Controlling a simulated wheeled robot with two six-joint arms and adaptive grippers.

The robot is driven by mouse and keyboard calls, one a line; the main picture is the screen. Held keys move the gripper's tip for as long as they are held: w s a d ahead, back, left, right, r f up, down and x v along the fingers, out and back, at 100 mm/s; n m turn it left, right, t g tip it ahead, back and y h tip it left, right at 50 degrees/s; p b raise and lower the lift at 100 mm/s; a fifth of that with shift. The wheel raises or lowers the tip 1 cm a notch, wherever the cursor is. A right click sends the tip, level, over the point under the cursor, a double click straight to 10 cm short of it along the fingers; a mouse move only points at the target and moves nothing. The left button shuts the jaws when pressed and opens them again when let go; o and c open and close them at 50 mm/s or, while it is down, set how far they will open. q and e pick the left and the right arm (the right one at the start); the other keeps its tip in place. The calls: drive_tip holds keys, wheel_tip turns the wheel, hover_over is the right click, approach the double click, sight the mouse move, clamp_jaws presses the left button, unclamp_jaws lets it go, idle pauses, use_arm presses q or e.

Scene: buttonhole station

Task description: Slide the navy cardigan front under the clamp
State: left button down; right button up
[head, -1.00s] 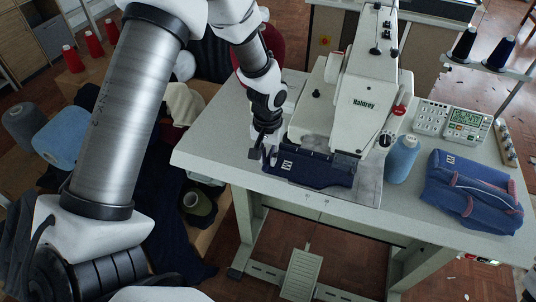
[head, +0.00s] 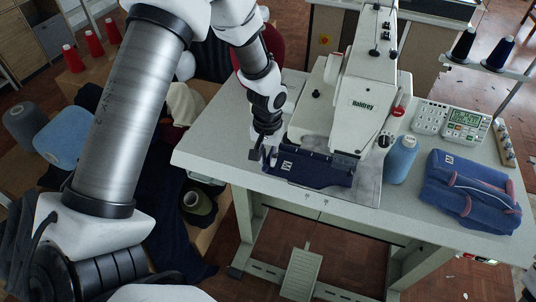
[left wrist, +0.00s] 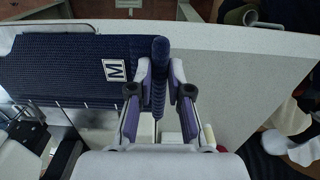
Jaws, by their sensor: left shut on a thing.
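The navy cardigan front (head: 318,171) lies folded at the near edge of the sewing table, along the front of the white buttonhole machine (head: 362,110). A white size tag (left wrist: 115,70) shows on its left end, near my gripper. My left gripper (head: 258,152) is at that left end. In the left wrist view my left gripper (left wrist: 159,75) is shut on a thick edge of the cardigan, with a finger on each side. The cardigan's far edge meets the machine's front; the clamp is too small and covered to make out clearly. My right gripper is not in view.
A blue thread cone (head: 401,160) stands just right of the machine. The tabletop (head: 215,150) left of my gripper is clear. Boxes with yarn stand left of the table.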

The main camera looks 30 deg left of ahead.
use_arm(q)
drive_tip(key=c, duration=1)
unclamp_jaws()
wheel_tip(320, 180, up, 12)
